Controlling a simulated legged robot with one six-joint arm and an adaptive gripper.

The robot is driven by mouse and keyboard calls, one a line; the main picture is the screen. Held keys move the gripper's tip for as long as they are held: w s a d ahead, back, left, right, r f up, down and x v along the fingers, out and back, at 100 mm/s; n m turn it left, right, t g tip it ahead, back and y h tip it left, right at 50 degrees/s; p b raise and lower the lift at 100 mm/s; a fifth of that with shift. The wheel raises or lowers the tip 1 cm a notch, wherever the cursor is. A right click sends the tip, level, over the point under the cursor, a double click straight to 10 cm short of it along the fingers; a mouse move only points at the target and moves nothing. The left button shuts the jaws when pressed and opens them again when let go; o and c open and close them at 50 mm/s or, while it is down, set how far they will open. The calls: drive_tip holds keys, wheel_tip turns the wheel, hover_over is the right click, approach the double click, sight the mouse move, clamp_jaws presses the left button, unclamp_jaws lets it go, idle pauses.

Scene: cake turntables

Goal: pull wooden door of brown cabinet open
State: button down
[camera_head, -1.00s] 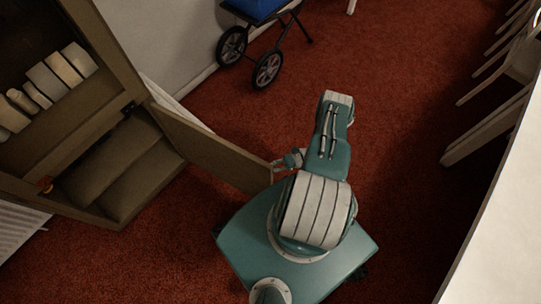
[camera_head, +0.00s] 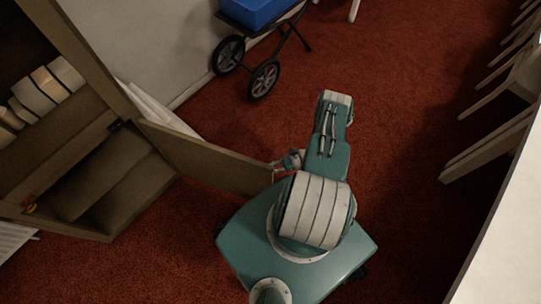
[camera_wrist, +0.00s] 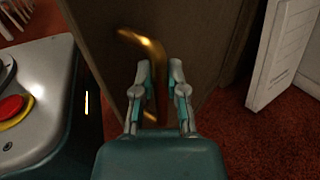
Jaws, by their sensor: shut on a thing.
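The brown cabinet (camera_head: 92,62) stands at the left in the head view, with its lower wooden door (camera_head: 215,163) swung well out from the body. In the wrist view the door's brown panel (camera_wrist: 200,30) fills the upper middle, with a brass handle (camera_wrist: 140,42) on it. My gripper (camera_wrist: 162,75) is shut on the handle, its two fingers either side of it. In the head view my gripper (camera_head: 285,162) is at the door's free edge, partly hidden by my arm.
Rolled items lie on the shelf (camera_head: 50,85). A wheeled cart with a blue box (camera_head: 255,12) stands behind. Chairs (camera_head: 490,140) and a white table edge (camera_head: 505,240) are at right. Red carpet between is clear.

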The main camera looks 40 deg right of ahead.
drive_tip(key=c, duration=0.7)
unclamp_jaws()
drive_tip(key=v, duration=1.2)
